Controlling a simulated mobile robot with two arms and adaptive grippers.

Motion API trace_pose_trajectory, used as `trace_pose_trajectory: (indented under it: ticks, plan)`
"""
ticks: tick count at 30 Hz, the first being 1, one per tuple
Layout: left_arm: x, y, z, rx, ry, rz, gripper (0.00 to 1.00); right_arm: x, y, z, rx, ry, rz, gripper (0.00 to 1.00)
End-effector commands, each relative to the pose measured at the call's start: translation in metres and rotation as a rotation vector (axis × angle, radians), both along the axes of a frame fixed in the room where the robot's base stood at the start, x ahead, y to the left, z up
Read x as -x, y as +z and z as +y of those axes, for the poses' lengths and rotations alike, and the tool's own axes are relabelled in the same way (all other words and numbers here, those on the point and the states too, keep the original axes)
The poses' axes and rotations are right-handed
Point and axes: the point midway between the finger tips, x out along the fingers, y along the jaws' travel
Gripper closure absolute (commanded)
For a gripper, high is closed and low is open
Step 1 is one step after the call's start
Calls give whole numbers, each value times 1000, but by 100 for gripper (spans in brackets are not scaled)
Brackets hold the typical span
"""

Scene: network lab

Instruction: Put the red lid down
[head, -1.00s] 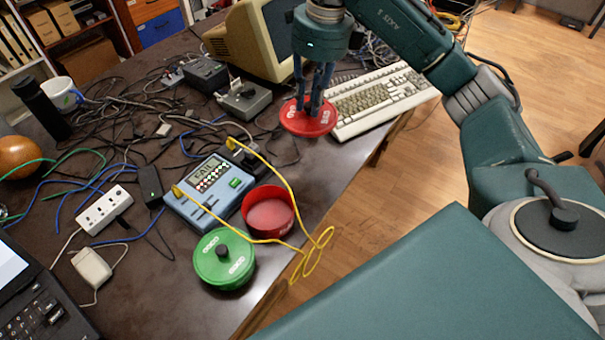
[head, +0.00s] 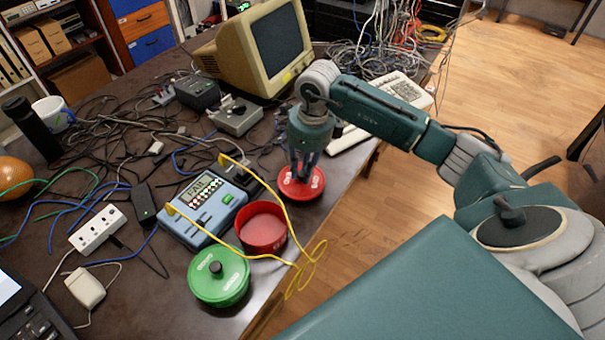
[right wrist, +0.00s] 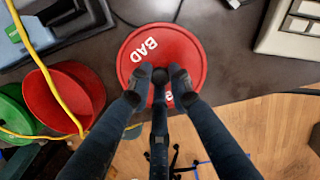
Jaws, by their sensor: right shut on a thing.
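The red lid (head: 304,190) is round and flat with white "BAD" lettering and a dark knob. It also shows in the right wrist view (right wrist: 180,52). My right gripper (head: 300,174) is shut on its knob, with the fingers pointing down. The lid is at or just above the table near the right edge; I cannot tell whether it touches. An open red container (head: 278,238) stands to the lid's lower left in the head view. My left gripper is not in view.
A green lidded container (head: 218,277) stands beside the red one. A blue tester (head: 203,211) with yellow cables (head: 309,262) lies to the left. A keyboard (head: 398,92) and monitor (head: 262,45) are behind. The table edge (head: 357,168) runs close to the lid.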

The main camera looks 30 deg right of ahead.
Motion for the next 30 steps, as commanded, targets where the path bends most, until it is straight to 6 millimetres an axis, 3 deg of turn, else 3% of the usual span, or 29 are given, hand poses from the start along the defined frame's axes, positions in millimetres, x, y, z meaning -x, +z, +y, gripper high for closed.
trace_pose_trajectory:
  ticks: [4,14,15,18,30]
  plan:
    - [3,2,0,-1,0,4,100,1,-20,0,-1,0,3,100]
    - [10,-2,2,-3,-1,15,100,0,-24,0,1,0,1,100]
    - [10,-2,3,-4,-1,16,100,0,-25,0,1,0,1,79]
    - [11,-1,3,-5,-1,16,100,0,-23,0,1,0,1,62]
    - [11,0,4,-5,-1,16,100,0,-15,-1,1,0,-3,62]
